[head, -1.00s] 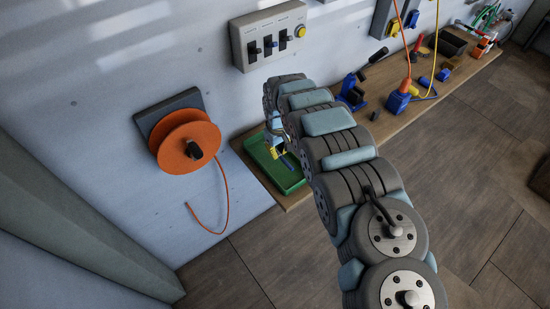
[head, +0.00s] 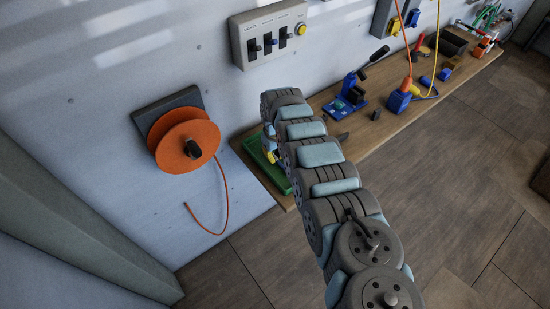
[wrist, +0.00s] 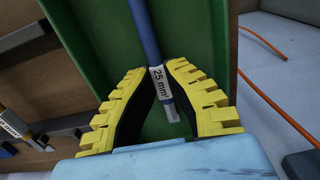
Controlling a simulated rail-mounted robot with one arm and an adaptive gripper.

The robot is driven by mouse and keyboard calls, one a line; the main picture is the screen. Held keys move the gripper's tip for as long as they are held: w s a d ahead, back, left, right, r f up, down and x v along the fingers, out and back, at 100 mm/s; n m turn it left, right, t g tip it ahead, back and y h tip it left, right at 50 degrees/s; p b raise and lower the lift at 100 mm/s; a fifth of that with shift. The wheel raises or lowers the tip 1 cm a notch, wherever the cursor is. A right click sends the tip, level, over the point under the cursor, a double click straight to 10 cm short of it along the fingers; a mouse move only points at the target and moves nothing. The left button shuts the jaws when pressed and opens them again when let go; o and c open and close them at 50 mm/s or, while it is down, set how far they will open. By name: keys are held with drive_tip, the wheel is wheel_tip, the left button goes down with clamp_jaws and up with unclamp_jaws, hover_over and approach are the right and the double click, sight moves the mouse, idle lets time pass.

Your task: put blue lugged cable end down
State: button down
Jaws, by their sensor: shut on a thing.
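The blue lugged cable end (wrist: 152,40) shows in the wrist view, with a white "25 mm²" label and a grey metal lug pointing toward the palm. My gripper (wrist: 160,68) has yellow ribbed fingers and is shut on it near the label. Both are over the green tray (wrist: 215,40); I cannot tell whether the cable touches its floor. In the head view the green tray (head: 277,178) sits at the bench's left end. There my arm hides most of my gripper and the cable end.
An orange reel (head: 186,147) hangs on the wall left of the tray, its orange cable dangling. A grey switch box (head: 268,35) is above. A blue lever tool (head: 350,90) and several other items stand along the wooden bench (head: 385,130). Another labelled piece (wrist: 14,124) lies left in the wrist view.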

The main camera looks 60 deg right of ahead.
sight(275, 157)
drive_tip(key=shift+w+f, duration=0.1)
drive_tip(key=shift+f, duration=0.15)
drive_tip(key=shift+f, duration=0.15)
drive_tip(key=c, duration=1.2)
unclamp_jaws()
drive_tip(key=shift+c, duration=0.2)
drive_tip(key=shift+r+p, duration=0.65)
drive_tip(key=shift+r, duration=1.8)
wheel_tip(275, 157, up, 7)
drive_tip(key=shift+r, duration=0.2)
drive_tip(key=shift+d, duration=0.15)
